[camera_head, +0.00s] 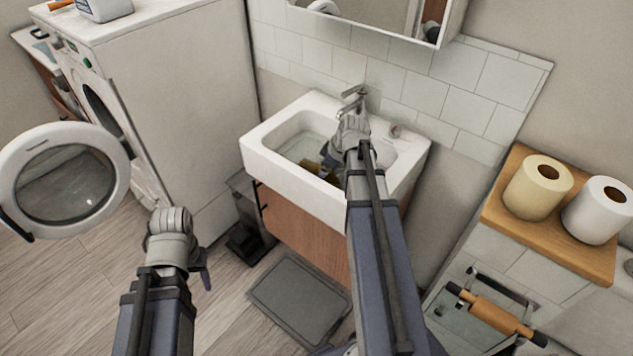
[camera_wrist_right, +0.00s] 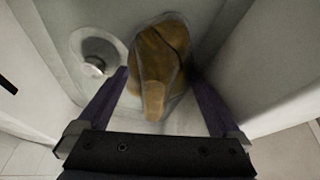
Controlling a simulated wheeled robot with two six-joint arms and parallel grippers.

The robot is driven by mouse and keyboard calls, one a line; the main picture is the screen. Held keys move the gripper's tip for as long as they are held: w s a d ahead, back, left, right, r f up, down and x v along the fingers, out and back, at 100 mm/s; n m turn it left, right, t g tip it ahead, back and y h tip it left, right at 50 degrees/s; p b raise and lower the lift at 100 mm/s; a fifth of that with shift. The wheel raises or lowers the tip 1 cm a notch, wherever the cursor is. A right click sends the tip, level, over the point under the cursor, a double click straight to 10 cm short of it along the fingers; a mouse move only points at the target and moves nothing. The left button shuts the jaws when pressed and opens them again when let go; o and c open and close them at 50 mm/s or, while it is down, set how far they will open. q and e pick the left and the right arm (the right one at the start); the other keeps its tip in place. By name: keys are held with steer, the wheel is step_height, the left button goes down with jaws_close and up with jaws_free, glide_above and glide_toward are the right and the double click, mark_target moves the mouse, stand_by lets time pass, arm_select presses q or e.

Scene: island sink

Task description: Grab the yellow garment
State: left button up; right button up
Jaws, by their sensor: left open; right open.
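The yellow garment (camera_wrist_right: 158,70) is a crumpled mustard-brown cloth at the bottom of the white sink (camera_head: 267,157). In the head view only a small brownish part of the garment (camera_head: 311,168) shows. My right gripper (camera_wrist_right: 162,100) is open, with its fingers on either side of the garment's near end in the wrist view; I cannot tell whether they touch it. In the head view my right arm hides much of that gripper and part of the basin. My left gripper (camera_head: 204,272) is open and away from the sink, mostly hidden by its own wrist.
A white washing machine (camera_head: 190,90) stands left of the sink with its round door (camera_head: 65,180) open. A faucet (camera_head: 354,97) rises at the sink's back. A wooden shelf (camera_head: 575,257) with paper rolls is at the right. A grey mat (camera_head: 298,300) lies on the floor.

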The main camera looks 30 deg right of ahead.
steer(key=shift+c, duration=0.2)
steer(key=c, duration=1.1)
steer(key=shift+r, duration=0.1)
step_height(320, 180, up, 18)
steer(key=p, duration=1.8)
